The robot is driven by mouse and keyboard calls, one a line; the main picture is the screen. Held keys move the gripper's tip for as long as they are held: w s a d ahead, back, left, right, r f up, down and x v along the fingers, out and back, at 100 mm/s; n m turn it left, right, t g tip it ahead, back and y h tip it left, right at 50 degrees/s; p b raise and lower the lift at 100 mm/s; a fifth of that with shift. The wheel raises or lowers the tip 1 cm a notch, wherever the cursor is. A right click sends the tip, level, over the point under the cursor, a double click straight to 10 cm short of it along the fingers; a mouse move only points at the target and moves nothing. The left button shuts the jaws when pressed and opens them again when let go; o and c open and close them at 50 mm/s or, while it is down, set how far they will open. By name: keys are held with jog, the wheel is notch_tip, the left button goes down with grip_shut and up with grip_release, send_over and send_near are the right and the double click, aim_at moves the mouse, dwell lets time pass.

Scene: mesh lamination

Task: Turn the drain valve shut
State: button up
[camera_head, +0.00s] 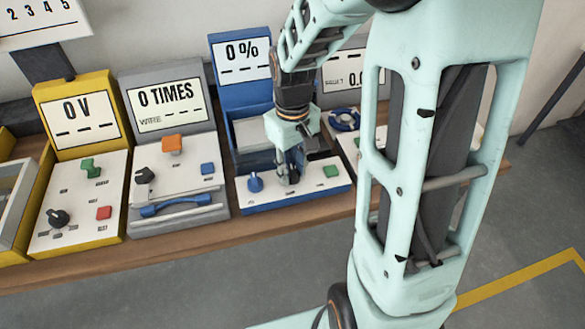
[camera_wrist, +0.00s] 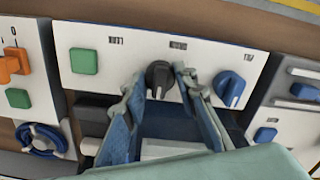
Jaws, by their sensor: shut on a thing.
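My gripper (camera_head: 290,179) points down at the front panel of the blue station (camera_head: 205,207) with the "0 %" display (camera_head: 244,60). In the wrist view, its two fingers (camera_wrist: 160,78) stand on either side of a round black knob (camera_wrist: 160,74) and are shut on it. The knob's white mark points toward the bottom of that view. The label above it is too blurred to read, so I cannot confirm that it is the drain valve. A blue knob (camera_wrist: 230,86) sits to its right in the wrist view, and a green button (camera_wrist: 84,61) to its left.
A grey "0 TIMES" station (camera_head: 171,95) and a yellow "0 V" station (camera_head: 77,110) stand to the left on the wooden bench (camera_head: 150,250).

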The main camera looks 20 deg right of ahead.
aim_at(292, 170)
jog(key=o, duration=1.2)
jog(key=shift+c, duration=0.2)
notch_tip(292, 170, up, 12)
